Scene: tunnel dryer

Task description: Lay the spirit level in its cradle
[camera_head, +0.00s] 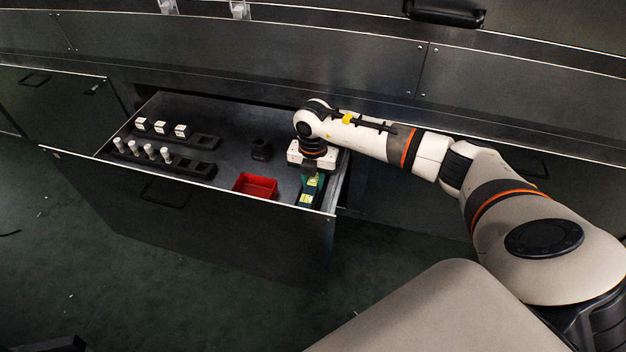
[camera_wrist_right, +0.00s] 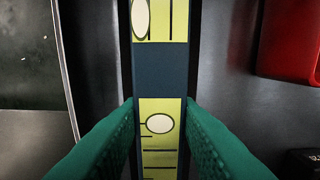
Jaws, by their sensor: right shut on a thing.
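The spirit level (camera_head: 308,198) has a dark body with yellow-green vial windows. It lies along the right end of the open drawer in the head view. In the right wrist view the level (camera_wrist_right: 160,72) runs straight up the picture between the fingers. My right gripper (camera_head: 311,178) reaches down into the drawer, and its green fingers (camera_wrist_right: 160,135) are shut on the level's sides. Dark edges flank the level, but I cannot tell whether they belong to the cradle or whether the level rests in it. The cradle is not clearly visible. My left gripper is out of view.
The open drawer (camera_head: 190,218) holds a red tray (camera_head: 255,186) left of the level, a small black holder (camera_head: 262,149), and black racks (camera_head: 200,169) with white cubes and pale cylinders. The drawer's right wall is close beside the gripper.

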